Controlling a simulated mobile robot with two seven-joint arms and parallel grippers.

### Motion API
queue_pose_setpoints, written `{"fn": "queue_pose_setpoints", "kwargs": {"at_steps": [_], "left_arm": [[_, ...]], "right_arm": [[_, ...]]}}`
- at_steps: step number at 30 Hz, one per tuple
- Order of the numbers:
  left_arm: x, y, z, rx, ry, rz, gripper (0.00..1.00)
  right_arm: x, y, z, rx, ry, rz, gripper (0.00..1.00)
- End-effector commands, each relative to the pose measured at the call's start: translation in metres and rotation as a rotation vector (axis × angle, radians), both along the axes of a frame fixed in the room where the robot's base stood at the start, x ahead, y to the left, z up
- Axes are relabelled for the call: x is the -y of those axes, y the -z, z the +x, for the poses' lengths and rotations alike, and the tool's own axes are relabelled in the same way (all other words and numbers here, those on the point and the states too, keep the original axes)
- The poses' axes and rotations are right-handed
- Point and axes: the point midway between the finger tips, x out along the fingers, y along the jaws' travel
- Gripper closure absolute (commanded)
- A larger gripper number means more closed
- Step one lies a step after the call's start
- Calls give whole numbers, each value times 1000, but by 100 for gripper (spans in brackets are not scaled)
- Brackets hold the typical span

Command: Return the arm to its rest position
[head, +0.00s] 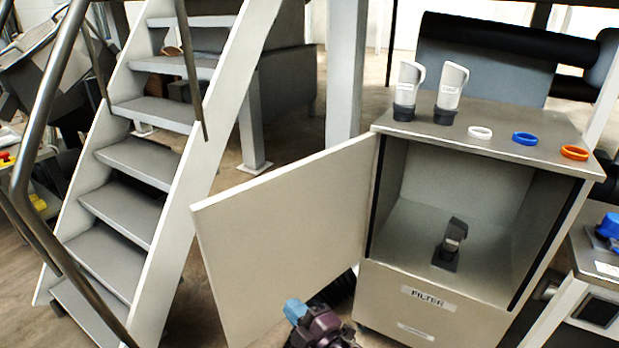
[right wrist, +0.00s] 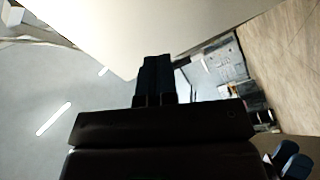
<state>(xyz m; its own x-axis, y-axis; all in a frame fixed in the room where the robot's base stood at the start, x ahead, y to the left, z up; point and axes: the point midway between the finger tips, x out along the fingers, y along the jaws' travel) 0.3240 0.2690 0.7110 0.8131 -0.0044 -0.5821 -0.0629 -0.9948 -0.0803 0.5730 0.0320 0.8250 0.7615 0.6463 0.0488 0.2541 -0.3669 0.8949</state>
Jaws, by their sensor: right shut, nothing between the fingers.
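My right gripper (head: 295,310) is low at the bottom centre of the head view, in front of the open door (head: 275,240) of the filter cabinet (head: 420,305). It also shows in the right wrist view (right wrist: 155,75), with its dark fingers together and nothing between them. A pale panel edge lies beyond the fingers there. My left gripper is not in view.
Two white-and-black fittings (head: 408,90) (head: 450,94) stand on the cabinet top. A white ring (head: 480,132), a blue ring (head: 525,138) and an orange ring (head: 574,152) lie beside them. A metal staircase (head: 140,160) is at the left. A side table (head: 590,265) is at the right.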

Motion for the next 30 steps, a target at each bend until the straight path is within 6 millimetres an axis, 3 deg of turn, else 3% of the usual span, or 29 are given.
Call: {"fn": "queue_pose_setpoints", "kwargs": {"at_steps": [5,11,21,27,30], "left_arm": [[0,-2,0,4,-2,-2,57],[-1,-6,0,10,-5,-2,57],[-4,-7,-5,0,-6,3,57],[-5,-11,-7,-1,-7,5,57],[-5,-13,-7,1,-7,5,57]], "right_arm": [[66,-3,-4,-260,212,262,100],[146,17,-41,-541,431,520,100],[254,57,-147,-820,716,763,100],[295,79,-212,-880,848,768,100],[302,90,-235,-911,887,755,100]]}}
